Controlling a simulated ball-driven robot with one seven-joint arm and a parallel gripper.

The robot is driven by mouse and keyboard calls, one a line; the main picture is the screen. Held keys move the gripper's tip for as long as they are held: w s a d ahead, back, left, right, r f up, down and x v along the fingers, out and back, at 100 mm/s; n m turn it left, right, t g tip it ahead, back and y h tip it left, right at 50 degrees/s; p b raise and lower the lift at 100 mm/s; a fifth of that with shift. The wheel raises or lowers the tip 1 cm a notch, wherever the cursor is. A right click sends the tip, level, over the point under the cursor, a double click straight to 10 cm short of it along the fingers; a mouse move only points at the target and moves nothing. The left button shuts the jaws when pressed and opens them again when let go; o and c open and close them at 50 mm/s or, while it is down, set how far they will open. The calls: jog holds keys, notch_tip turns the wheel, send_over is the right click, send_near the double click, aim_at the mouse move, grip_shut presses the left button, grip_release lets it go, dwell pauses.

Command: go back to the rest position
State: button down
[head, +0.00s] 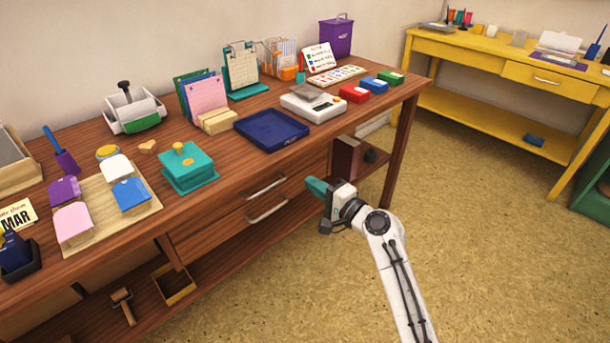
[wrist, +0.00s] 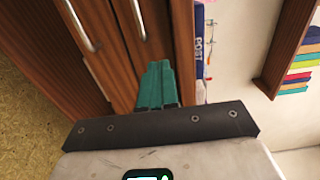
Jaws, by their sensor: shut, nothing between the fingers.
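My gripper (head: 318,188) is in front of the wooden desk's drawer side in the head view, a little below the level of the desk top. Its teal fingers are together and hold nothing. In the wrist view my gripper (wrist: 158,75) points toward the drawers, fingers side by side. The arm comes up from the bottom right of the head view. No object touches the fingers.
The wooden desk (head: 290,128) carries a dark blue tray (head: 271,130), a teal stamp press (head: 188,168), a white scale (head: 312,103) and several inkpads. Drawer handles (head: 267,208) stick out near my gripper. The floor (head: 500,230) at right is clear. A yellow table (head: 500,68) stands behind.

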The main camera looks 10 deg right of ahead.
jog(key=s+d+f+n+g+h, duration=0.1)
jog(key=s+f+n+g, duration=0.2)
jog(key=s+f, duration=0.35)
jog(key=s+f+n+g+h, duration=0.1)
jog(key=s+f+n+g, duration=0.15)
jog(key=s, duration=0.75)
jog(key=s+d+f+n+g+h, duration=0.1)
jog(key=s+f+n+g, duration=0.2)
jog(key=s+f, duration=0.35)
jog(key=s+d+f+n+g+h, duration=0.1)
jog(key=s+d+g+h, duration=0.25)
jog(key=s, duration=0.75)
jog(key=s+d+n+g+h, duration=0.2)
jog(key=s+d, duration=0.3)
jog(key=s, duration=0.5)
jog(key=s+r+p, duration=0.2)
jog(key=r+p, duration=0.9)
jog(key=s+d+r+p, duration=0.1)
jog(key=r+p, duration=0.9)
jog(key=r, duration=0.1)
jog(key=shift+s+d+g+h+p, duration=0.2)
jog(key=shift+s+g+h+p, duration=0.1)
jog(key=shift+s+h+p, duration=0.05)
